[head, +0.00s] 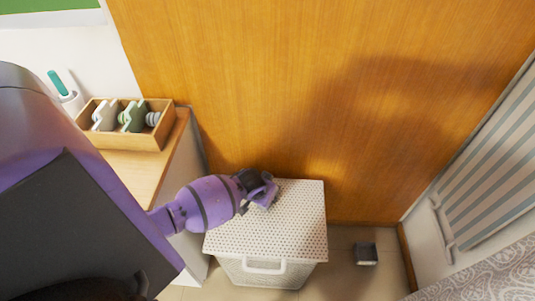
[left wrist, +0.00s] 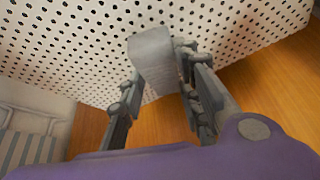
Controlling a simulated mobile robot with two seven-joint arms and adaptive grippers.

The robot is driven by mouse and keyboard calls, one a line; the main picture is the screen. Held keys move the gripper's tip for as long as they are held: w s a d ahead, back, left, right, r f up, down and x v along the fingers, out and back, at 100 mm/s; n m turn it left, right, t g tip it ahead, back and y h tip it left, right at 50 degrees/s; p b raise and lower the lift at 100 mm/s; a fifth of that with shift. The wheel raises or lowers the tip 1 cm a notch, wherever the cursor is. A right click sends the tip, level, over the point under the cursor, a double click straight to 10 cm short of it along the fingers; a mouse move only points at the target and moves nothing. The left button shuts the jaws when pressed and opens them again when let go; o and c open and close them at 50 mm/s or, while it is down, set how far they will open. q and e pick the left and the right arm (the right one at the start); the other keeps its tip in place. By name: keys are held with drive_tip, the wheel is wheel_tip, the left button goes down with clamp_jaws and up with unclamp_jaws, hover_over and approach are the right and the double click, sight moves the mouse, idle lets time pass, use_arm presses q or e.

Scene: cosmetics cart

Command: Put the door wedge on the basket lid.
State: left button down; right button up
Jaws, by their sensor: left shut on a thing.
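The basket lid (head: 290,225) is a white, perforated flat top on a white basket, and its dotted surface fills the upper part of the left wrist view (left wrist: 70,45). My left gripper (head: 262,188) is over the back part of the lid, shut on the grey door wedge (left wrist: 153,58). The wedge sits between the two fingers in the left wrist view and shows as a small grey piece (head: 265,202) in the head view. I cannot tell whether it touches the lid. My right gripper is not in view.
A wooden tray (head: 140,139) with several items stands on the cabinet at the left. An orange wood panel (head: 290,80) rises behind the basket. A small dark box (head: 365,254) is on the floor at the right. The front of the lid is clear.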

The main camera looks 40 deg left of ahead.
use_arm(q)
wheel_tip(320, 180, down, 3)
drive_tip(key=shift+r, duration=0.1)
drive_tip(key=shift+f, duration=0.2)
drive_tip(key=shift+r, duration=0.1)
